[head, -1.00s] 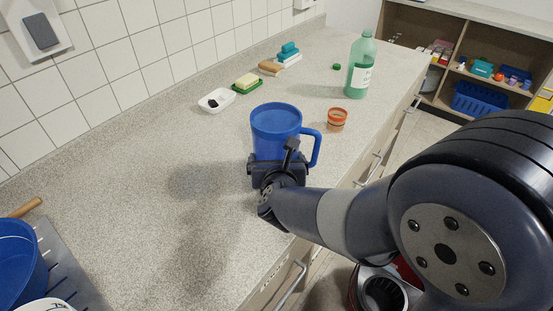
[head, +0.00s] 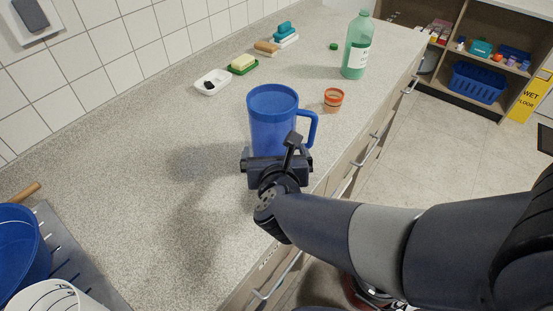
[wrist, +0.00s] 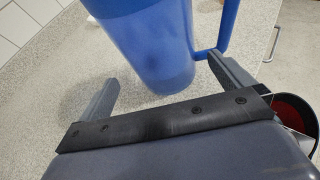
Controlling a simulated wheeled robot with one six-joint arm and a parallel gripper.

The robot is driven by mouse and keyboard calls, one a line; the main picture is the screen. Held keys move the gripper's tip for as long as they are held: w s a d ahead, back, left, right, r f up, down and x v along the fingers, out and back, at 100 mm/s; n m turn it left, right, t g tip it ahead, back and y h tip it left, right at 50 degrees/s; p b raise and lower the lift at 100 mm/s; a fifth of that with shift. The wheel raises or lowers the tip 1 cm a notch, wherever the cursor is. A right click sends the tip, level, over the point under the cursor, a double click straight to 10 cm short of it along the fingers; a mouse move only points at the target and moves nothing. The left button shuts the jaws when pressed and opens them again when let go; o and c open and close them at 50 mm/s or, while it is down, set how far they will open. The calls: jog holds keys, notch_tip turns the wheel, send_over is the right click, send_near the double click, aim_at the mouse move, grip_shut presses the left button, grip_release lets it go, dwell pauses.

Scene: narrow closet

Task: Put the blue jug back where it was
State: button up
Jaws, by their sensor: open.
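The blue jug (head: 270,112) appears upright over the counter, its handle (head: 312,128) pointing right. Its lower part is hidden behind my gripper (head: 276,156) in the head view. In the wrist view the jug (wrist: 165,50) is just ahead of my gripper (wrist: 164,76), its lower end between the spread fingers. The fingers are open and show gaps to the jug's sides, so they do not grip it. I cannot tell for sure that its base touches the counter.
A green bottle (head: 357,52), an orange-rimmed cup (head: 333,98), a white dish (head: 212,83) and a sponge on a green tray (head: 243,65) stand farther back. A blue bowl (head: 22,250) and a white container (head: 45,298) are at lower left. The left-centre counter (head: 130,180) is clear.

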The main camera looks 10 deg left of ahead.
jog(key=v, duration=0.4)
jog(key=shift+s+d+r, duration=0.1)
jog(key=shift+s, duration=0.15)
